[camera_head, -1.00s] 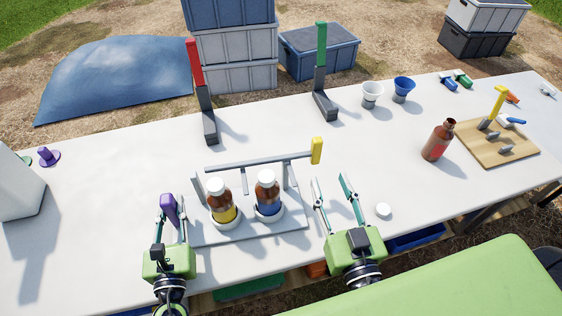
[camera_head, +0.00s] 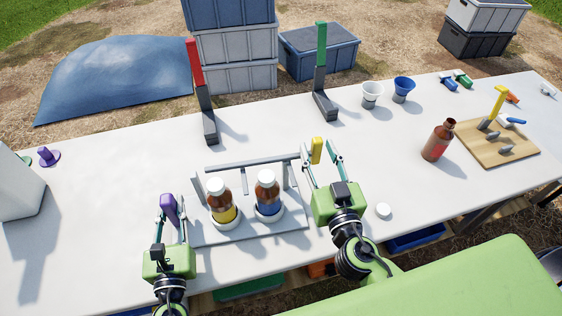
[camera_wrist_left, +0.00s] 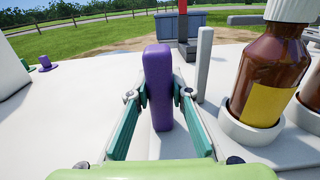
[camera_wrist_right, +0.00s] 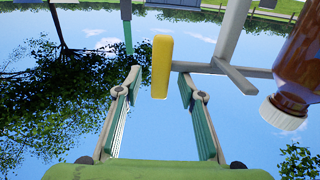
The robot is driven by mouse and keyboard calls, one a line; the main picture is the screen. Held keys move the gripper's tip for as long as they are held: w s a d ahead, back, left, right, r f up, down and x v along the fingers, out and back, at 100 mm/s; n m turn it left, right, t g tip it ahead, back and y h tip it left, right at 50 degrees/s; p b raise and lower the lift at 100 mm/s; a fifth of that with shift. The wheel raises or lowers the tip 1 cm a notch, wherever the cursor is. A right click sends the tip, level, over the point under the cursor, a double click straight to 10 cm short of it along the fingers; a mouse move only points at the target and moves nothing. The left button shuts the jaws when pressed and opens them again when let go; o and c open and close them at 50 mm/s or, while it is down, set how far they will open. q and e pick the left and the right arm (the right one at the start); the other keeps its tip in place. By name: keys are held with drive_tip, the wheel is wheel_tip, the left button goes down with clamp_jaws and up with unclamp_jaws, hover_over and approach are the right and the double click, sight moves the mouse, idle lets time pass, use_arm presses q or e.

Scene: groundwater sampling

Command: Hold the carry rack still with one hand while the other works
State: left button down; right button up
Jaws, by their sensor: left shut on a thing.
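The grey carry rack (camera_head: 285,232) sits on the white table. It holds two brown bottles with white caps, one with a yellow label (camera_head: 222,205) and one with a blue label (camera_head: 267,192). My left gripper (camera_head: 170,208) is shut on the purple grip (camera_wrist_left: 158,88) at the rack's left side. A yellow grip (camera_head: 317,150) sits at the right end of the rack's crossbar (camera_head: 250,163). My right gripper (camera_head: 320,165) is open, its fingers apart on either side of the yellow grip. The right wrist view is upside down and shows the yellow grip (camera_wrist_right: 162,65) between the fingertips.
A white cap (camera_head: 383,210) lies right of my right gripper. A brown bottle (camera_head: 438,140) and a wooden board (camera_head: 490,150) stand further right. Red-topped (camera_head: 203,90) and green-topped (camera_head: 322,70) posts and two cups (camera_head: 403,88) are behind. The table middle is clear.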

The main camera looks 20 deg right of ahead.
drive_tip(key=c, duration=1)
drive_tip(key=shift+o, duration=0.2)
drive_tip(key=shift+w+a, duration=0.1)
drive_tip(key=shift+a, duration=1.65)
drive_tip(key=o, duration=1)
drive_tip(key=shift+c, duration=0.2)
drive_tip(key=s, duration=1.2)
drive_tip(key=shift+a, duration=0.45)
use_arm(q)
drive_tip(key=c, duration=1.8)
unclamp_jaws()
